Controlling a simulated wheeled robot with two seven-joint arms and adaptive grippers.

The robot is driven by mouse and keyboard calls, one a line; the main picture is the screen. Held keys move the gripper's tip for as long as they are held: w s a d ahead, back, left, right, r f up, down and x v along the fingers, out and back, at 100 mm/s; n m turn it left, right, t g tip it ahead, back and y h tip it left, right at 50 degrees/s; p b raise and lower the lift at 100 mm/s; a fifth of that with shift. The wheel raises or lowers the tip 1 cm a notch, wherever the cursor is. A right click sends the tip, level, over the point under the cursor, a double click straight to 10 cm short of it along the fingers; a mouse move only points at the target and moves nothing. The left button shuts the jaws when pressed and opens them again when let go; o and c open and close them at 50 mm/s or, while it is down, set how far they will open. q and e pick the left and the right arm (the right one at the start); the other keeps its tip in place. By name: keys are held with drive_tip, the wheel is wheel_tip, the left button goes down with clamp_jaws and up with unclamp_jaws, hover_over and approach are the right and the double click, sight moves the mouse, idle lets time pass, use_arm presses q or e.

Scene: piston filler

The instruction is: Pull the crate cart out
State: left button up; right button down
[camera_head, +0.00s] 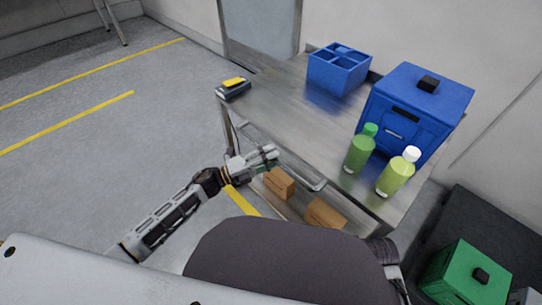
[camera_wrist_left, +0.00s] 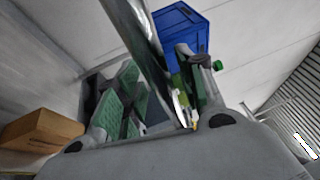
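A grey metal bar (camera_head: 304,176), like a handle, runs along the near side below the metal table top. Cardboard boxes (camera_head: 279,183) (camera_head: 325,214) sit low behind it; I take this to be the crate cart, but its frame is mostly hidden. My left gripper (camera_head: 267,158) is at the bar's left part, fingers pointing toward it. In the left wrist view the bar (camera_wrist_left: 142,38) runs down between the green-padded fingers, which stand apart. Whether they touch it I cannot tell. A cardboard box (camera_wrist_left: 42,130) shows at left there. My right gripper is not in view.
The metal table (camera_head: 275,115) carries a divided blue bin (camera_head: 338,72), a large blue box (camera_head: 410,115), two green bottles (camera_head: 361,150) (camera_head: 395,176) and a handheld device (camera_head: 233,88). A green box (camera_head: 466,274) stands at lower right. The floor at left is clear.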

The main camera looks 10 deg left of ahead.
use_arm(q)
drive_tip(key=shift+r, duration=0.1)
drive_tip(key=shift+a, duration=0.15)
drive_tip(key=v, duration=1.1)
drive_tip(key=shift+s+a, duration=0.25)
drive_tip(key=shift+a, duration=0.05)
idle(0.5)
drive_tip(key=shift+w, duration=0.1)
